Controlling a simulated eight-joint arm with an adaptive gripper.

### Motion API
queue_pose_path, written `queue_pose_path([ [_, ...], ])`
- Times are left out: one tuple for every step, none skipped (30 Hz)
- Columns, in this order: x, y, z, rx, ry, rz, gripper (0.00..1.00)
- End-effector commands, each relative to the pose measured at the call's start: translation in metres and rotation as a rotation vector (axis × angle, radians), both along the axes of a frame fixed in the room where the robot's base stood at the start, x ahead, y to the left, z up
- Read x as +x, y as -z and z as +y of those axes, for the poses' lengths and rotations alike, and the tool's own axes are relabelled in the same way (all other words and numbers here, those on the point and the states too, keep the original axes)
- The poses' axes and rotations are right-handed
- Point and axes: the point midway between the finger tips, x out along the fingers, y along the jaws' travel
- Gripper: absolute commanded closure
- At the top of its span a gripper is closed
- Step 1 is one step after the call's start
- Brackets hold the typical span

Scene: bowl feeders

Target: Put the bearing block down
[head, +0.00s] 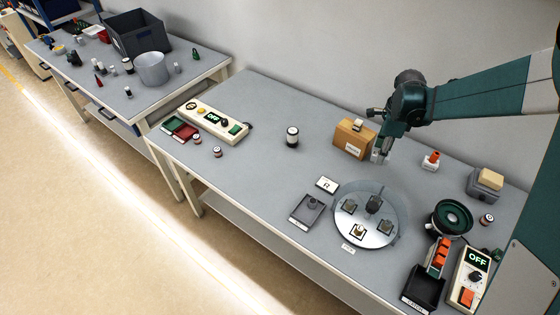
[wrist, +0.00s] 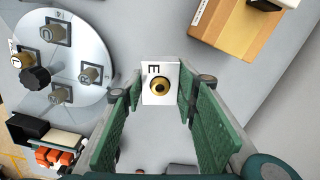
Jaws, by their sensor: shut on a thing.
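The bearing block (wrist: 160,82) is a pale block marked with an "E", with a brass ring around a dark hole. In the wrist view it sits between the green fingers of my gripper (wrist: 157,100), which is shut on it. In the head view my gripper (head: 381,153) points down beside the wooden box (head: 347,139), just to its right, with the grey block (head: 376,157) at its tips. I cannot tell whether the block touches the grey table (head: 270,185).
A round metal disc (head: 346,234) bearing several small blocks and a dark knob lies nearer the front. A grey tray (head: 300,215), a green bowl (head: 452,219), an orange-topped item (head: 430,161) and a yellow-topped box (head: 485,187) stand around. Table left of the wooden box is mostly clear.

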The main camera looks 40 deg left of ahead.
Motion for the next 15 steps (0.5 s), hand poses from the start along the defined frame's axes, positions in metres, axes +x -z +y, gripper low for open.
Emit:
queue_pose_path([
  [-0.002,0.0,0.009,0.0,-0.013,0.0,0.86],
  [-0.003,0.0,0.015,0.0,-0.02,0.0,0.86],
  [-0.005,0.0,0.022,0.0,-0.031,0.0,0.86],
  [-0.006,0.0,0.028,0.0,-0.039,0.0,0.86],
  [-0.008,0.0,0.034,0.0,-0.047,0.0,0.86],
  [-0.01,0.0,0.043,0.0,-0.059,0.0,0.86],
  [-0.012,0.0,0.049,0.0,-0.069,0.0,0.86],
  [-0.014,-0.001,0.056,0.0,-0.078,0.0,0.86],
  [-0.016,-0.001,0.065,0.0,-0.091,0.0,0.86],
  [-0.019,-0.001,0.072,0.0,-0.101,0.0,0.86],
  [-0.021,-0.001,0.079,0.0,-0.111,0.0,0.86],
  [-0.024,-0.001,0.089,0.0,-0.124,0.0,0.86],
  [-0.027,-0.001,0.096,0.0,-0.135,0.0,0.86],
  [-0.03,-0.001,0.103,0.0,-0.146,0.0,0.86],
  [-0.033,-0.001,0.113,0.0,-0.16,0.0,0.86],
])
